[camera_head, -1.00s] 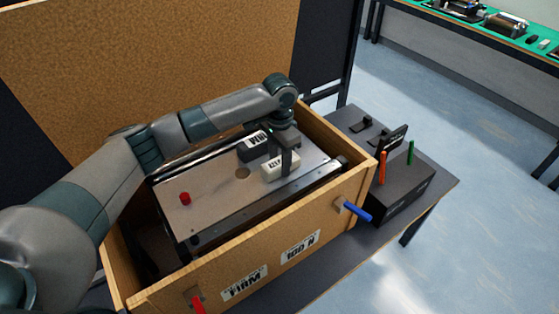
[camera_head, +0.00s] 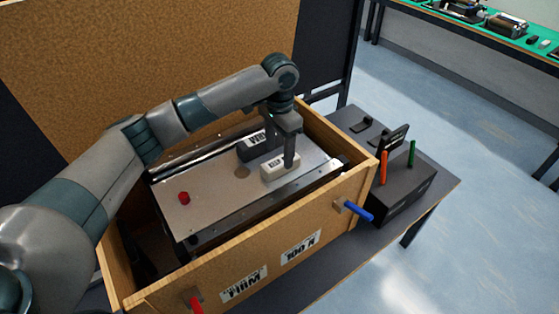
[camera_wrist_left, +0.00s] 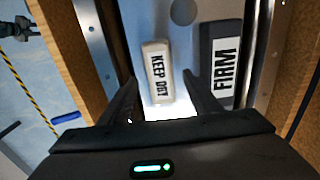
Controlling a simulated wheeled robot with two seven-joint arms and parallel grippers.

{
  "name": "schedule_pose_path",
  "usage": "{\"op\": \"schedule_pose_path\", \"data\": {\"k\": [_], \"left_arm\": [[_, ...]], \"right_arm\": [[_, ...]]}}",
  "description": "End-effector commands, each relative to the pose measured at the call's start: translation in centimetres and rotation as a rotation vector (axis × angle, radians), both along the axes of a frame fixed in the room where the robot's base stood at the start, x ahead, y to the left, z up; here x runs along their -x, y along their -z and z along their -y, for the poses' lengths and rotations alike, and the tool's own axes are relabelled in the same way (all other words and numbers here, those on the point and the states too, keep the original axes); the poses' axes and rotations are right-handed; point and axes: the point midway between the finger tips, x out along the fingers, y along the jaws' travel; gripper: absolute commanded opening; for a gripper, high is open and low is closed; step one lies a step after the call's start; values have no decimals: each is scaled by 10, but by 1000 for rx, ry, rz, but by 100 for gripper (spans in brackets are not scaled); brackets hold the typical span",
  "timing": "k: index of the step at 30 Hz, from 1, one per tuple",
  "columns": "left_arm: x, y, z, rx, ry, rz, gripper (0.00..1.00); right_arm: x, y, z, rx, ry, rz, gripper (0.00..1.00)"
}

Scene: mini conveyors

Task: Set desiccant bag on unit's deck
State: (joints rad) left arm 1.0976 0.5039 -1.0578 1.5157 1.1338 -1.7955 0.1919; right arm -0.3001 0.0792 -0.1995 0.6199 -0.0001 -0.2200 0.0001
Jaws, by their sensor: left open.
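In the left wrist view the bag (camera_wrist_left: 158,72) lies between and beyond the fingertips. My left gripper (camera_head: 280,150) is open and empty, pointing down just above the bag. In the wrist view its fingers (camera_wrist_left: 159,88) stand apart on both sides of the bag's near end. My right gripper is not in view.
A dark block marked FIRM (camera_wrist_left: 222,60) sits beside the bag on the deck. A red knob (camera_head: 184,198) stands on the deck. The crate wall (camera_head: 270,250) surrounds the unit, with a blue handle (camera_head: 357,211) outside. A dark box (camera_head: 405,185) stands right of the crate.

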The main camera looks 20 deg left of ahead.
Motion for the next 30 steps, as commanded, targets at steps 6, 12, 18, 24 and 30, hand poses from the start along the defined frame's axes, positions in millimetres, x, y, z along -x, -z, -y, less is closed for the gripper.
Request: {"op": "schedule_pose_path", "data": {"k": [6, 12, 18, 24, 30], "left_arm": [[-1, -38, 1, 2, 1, 4, 57], [-1, -65, 1, 1, 0, 2, 57], [0, -77, 1, 1, 0, 0, 57], [0, -77, 1, 1, 0, -1, 57], [0, -77, 0, 1, 0, -1, 57]], "right_arm": [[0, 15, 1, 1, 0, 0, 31], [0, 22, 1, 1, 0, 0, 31], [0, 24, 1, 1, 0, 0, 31], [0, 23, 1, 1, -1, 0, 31], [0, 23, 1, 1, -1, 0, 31]]}}
